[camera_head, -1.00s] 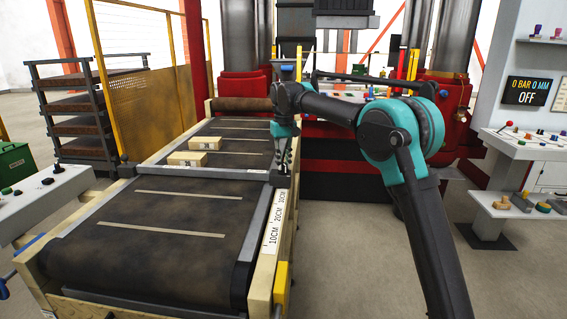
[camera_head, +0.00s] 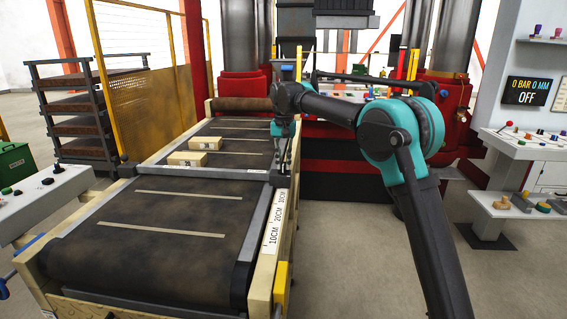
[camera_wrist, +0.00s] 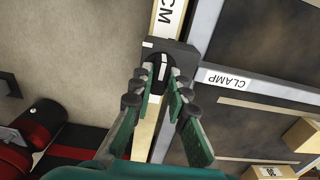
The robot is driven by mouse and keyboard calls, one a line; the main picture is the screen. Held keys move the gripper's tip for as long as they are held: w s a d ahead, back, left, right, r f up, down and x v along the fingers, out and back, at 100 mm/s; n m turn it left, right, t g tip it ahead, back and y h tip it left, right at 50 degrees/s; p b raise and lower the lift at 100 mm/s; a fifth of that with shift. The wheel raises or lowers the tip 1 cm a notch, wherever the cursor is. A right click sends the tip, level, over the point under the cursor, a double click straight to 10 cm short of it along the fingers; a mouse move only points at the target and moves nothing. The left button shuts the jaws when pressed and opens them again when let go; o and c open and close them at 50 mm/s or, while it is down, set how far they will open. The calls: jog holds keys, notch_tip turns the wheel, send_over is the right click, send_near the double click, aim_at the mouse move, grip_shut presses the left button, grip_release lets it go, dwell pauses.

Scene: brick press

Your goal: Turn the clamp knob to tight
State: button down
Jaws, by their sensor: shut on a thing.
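The clamp knob (camera_wrist: 157,62) is a dark round knob with a white line, on a dark block at the side rail of the conveyor. In the wrist view a white label reading CLAMP (camera_wrist: 227,79) is on the grey crossbar beside it. My gripper (camera_wrist: 159,72) points at the knob, with a fingertip on either side, shut on it. In the head view my gripper (camera_head: 283,165) reaches down to the conveyor's right rail, where the arm and fingers hide the knob.
The conveyor belt (camera_head: 150,245) carries two pale bricks (camera_head: 185,158) beyond the grey crossbar (camera_head: 210,173). A ruler strip (camera_head: 274,225) runs along its right rail. The red press (camera_head: 340,160) stands behind, and a control panel (camera_head: 525,148) is at right. Floor right of the conveyor is clear.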

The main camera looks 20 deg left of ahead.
aim_at(284, 163)
jog(key=c, duration=1.5)
grip_release()
jog(key=shift+r, duration=0.1)
notch_tip(284, 163, up, 12)
jog(key=shift+f, duration=0.1)
jog(key=shift+d, duration=0.1)
